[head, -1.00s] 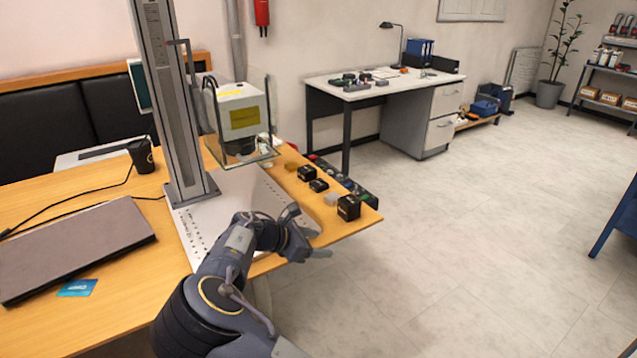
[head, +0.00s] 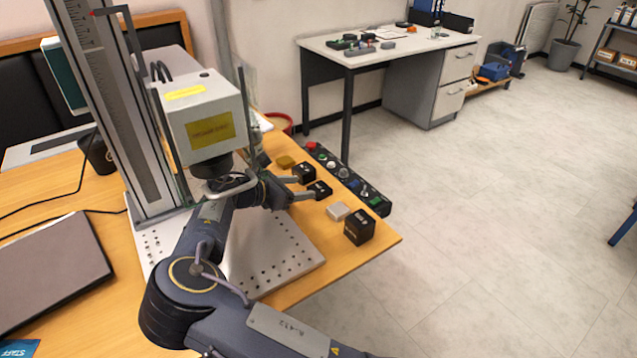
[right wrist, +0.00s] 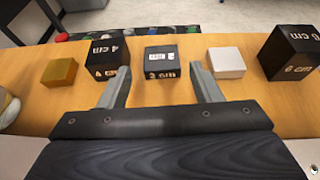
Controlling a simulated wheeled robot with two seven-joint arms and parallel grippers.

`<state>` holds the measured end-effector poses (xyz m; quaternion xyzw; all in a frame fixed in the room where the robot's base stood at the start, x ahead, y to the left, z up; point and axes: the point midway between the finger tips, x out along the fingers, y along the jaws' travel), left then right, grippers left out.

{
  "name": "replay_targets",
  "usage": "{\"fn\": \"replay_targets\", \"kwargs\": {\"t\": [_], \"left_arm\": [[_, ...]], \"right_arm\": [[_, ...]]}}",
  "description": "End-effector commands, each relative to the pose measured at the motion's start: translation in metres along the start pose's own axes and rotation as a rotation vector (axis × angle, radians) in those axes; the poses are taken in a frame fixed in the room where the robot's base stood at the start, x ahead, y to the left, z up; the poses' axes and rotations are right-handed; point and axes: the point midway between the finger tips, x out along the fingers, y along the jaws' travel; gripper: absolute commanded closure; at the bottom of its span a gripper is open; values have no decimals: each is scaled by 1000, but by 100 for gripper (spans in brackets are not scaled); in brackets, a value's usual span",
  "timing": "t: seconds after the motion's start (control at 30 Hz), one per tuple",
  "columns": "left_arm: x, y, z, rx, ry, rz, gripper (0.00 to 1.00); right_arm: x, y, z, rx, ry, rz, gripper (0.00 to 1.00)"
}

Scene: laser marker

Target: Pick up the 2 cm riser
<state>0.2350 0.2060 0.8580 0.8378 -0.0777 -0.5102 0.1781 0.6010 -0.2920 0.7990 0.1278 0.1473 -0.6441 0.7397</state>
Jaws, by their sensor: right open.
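The 2 cm riser (head: 320,190) is a low black block with a white label on the wooden table, in the middle of a row of blocks. In the right wrist view the riser (right wrist: 160,61) stands just ahead of my open fingers, roughly centred between them; its printed digit is small and hard to read. My right gripper (head: 305,188) is open and empty, reaching low across the table toward the riser; it also shows in the right wrist view (right wrist: 160,82). The left fingertip appears close to the 4 cm block. My left gripper is not in view.
Beside the riser stand a black 4 cm block (right wrist: 104,56) and a pale block (right wrist: 226,62). Farther out are a brown block (right wrist: 60,71) and a black 6 cm block (right wrist: 289,53). The laser head (head: 203,115) hangs over my forearm. A control strip (head: 350,180) lies behind.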

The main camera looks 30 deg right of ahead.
Motion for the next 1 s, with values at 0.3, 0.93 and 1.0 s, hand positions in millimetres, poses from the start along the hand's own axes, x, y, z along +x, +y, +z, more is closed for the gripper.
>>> {"fn": "replay_targets", "kwargs": {"t": [0.3,0.93,1.0], "left_arm": [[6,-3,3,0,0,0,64],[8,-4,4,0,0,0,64],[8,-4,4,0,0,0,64]], "right_arm": [[42,0,-10,-2,-3,-4,42],[68,1,-10,0,1,1,63],[67,1,-10,0,1,1,72]]}}
